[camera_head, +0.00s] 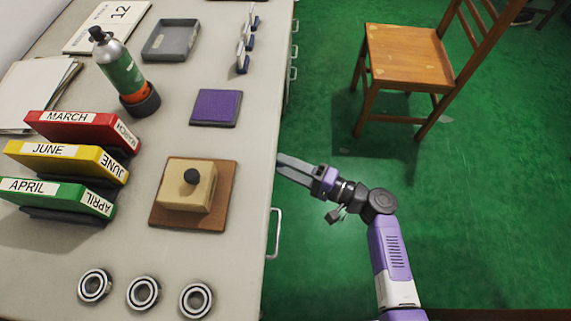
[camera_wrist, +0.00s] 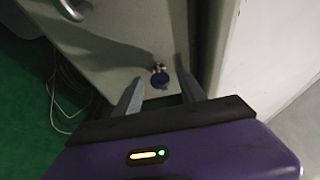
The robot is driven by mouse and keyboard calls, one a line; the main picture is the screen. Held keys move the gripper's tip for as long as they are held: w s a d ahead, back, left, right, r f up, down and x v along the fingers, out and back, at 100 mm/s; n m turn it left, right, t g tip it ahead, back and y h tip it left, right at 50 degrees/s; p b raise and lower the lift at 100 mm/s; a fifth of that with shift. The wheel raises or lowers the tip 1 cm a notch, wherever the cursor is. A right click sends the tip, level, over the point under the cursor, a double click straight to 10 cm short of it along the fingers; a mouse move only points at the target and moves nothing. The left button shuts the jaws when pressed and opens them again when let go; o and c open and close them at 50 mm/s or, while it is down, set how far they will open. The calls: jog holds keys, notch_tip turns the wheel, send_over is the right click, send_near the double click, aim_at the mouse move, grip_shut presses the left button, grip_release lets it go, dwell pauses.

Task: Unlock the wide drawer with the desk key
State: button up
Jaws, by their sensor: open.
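In the wrist view a small key with a dark blue head (camera_wrist: 160,76) sits at the pale desk front (camera_wrist: 110,45), seemingly in a lock. My gripper (camera_wrist: 161,72) is open, with one finger on each side of the key in the picture. I cannot tell whether they touch it. In the head view my gripper (camera_head: 281,164) is at the desk's right edge, above the bar handle (camera_head: 277,233) in the picture. The key and lock are hidden there. A metal handle (camera_wrist: 72,9) shows at the wrist view's upper left.
The desk top (camera_head: 258,140) holds a wooden block with a black knob (camera_head: 187,186), a purple pad (camera_head: 216,107), a spray can (camera_head: 120,68), month binders (camera_head: 75,130) and bearing rings (camera_head: 143,293). A wooden chair (camera_head: 408,55) stands right, on open green floor (camera_head: 480,210).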

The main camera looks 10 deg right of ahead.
jog(key=shift+w+a, duration=0.15)
jog(key=shift+a, duration=0.1)
grip_shut()
